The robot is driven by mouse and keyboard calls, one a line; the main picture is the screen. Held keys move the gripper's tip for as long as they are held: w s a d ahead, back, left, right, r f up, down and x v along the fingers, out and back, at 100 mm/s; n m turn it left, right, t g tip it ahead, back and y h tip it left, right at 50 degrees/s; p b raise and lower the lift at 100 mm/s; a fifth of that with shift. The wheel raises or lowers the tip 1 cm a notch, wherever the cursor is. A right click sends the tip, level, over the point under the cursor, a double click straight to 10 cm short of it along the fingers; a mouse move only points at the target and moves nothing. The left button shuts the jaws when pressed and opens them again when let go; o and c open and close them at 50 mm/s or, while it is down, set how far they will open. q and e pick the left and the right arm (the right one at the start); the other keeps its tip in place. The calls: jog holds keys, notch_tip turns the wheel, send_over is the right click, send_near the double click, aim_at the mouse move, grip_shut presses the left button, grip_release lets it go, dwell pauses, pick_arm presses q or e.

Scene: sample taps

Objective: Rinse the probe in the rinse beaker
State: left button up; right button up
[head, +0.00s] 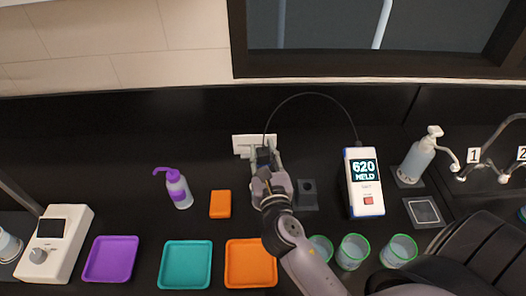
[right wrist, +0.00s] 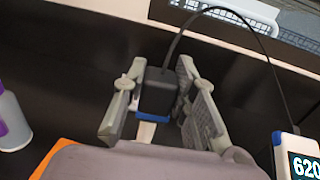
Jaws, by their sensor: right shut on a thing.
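My right gripper (head: 267,168) is shut on the probe, near the back of the counter. The probe's black body (right wrist: 160,92) with a blue band shows between the fingers in the right wrist view; its lower end is hidden. A black cable arches from it to the white and blue meter (head: 365,184), which reads 620 HELD. Green-rimmed beakers stand at front right: one (head: 320,248) partly hidden by my right arm, one (head: 352,252) in the middle and one (head: 398,251) at the right. I cannot tell which is the rinse beaker. My left gripper is not in view.
Purple (head: 110,259), teal (head: 185,265) and orange (head: 250,264) trays line the front. A purple wash bottle (head: 178,188), orange block (head: 220,204), pump bottle (head: 417,160) and numbered taps (head: 461,171) stand behind.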

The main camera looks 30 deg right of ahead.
jog(key=shift+f+b, duration=2.7)
jog(key=shift+f, duration=0.75)
jog(key=shift+w+d+p, duration=0.2)
jog(key=shift+w+p, duration=0.15)
jog(key=shift+w, duration=0.05)
jog(key=shift+s+a, duration=0.1)
jog(key=shift+a, duration=0.1)
jog(key=shift+s+a, duration=0.15)
jog(key=shift+a, duration=0.2)
jog(key=shift+s+d, duration=0.1)
jog(key=shift+s, duration=0.1)
jog(key=shift+s+d, duration=0.1)
jog(key=shift+s, duration=0.2)
jog(key=shift+w+r, duration=0.1)
jog(key=shift+w, duration=0.05)
